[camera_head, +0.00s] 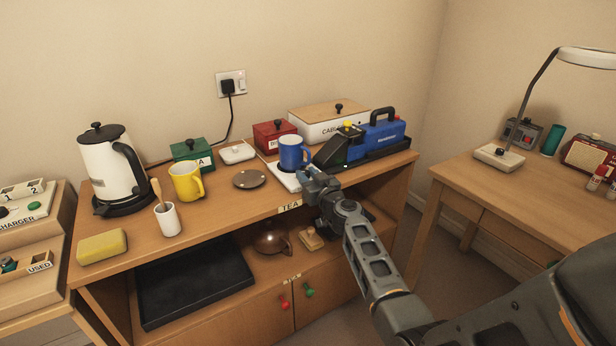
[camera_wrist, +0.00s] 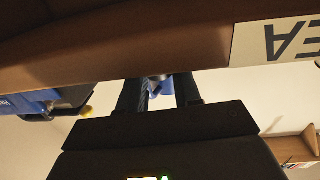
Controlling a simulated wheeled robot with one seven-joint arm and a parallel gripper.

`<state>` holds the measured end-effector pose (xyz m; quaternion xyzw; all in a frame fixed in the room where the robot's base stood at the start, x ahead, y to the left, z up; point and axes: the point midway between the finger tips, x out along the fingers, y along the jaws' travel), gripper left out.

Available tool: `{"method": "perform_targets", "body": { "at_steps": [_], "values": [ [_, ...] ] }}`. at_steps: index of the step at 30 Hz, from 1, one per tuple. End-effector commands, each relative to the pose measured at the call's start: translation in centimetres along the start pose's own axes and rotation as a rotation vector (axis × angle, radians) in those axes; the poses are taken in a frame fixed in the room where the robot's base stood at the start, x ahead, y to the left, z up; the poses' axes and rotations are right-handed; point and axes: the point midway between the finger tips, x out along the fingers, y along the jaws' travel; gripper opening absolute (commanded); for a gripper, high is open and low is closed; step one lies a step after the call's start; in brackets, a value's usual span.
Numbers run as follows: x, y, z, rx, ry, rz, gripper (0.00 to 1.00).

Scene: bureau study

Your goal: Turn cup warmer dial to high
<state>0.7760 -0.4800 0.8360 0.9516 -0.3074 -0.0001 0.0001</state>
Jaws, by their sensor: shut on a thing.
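The cup warmer (camera_head: 284,180) is a flat white plate near the front edge of the tea cabinet's top. A blue mug (camera_head: 291,152) stands upright on it, and some of its blue also shows in the wrist view (camera_wrist: 185,88). My gripper (camera_head: 308,173) is at the warmer's front right corner, just in front of the mug. In the wrist view its two dark fingers (camera_wrist: 160,92) are close together around a small greyish part, which I take to be the warmer's dial. The dial's markings and setting are hidden by the fingers.
A blue machine (camera_head: 383,134) with a black handle stands right of the mug. A round dark coaster (camera_head: 249,179), a yellow mug (camera_head: 187,182) and a white kettle (camera_head: 108,165) are to the left. The cabinet's front edge with the TEA label (camera_wrist: 290,42) passes close to my gripper.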

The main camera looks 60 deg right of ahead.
Motion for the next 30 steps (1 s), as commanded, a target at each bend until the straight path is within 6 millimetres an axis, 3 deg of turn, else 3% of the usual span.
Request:
{"method": "perform_targets", "body": {
  "at_steps": [6, 17, 30],
  "values": [
    [0.0, 0.0, 0.0, 0.000, 0.000, 0.000, 0.03],
    [0.1, -0.4, 0.3, 0.001, -0.008, 0.075, 0.03],
    [0.4, -1.2, -0.6, 0.001, -0.007, 0.418, 0.03]
  ]
}}
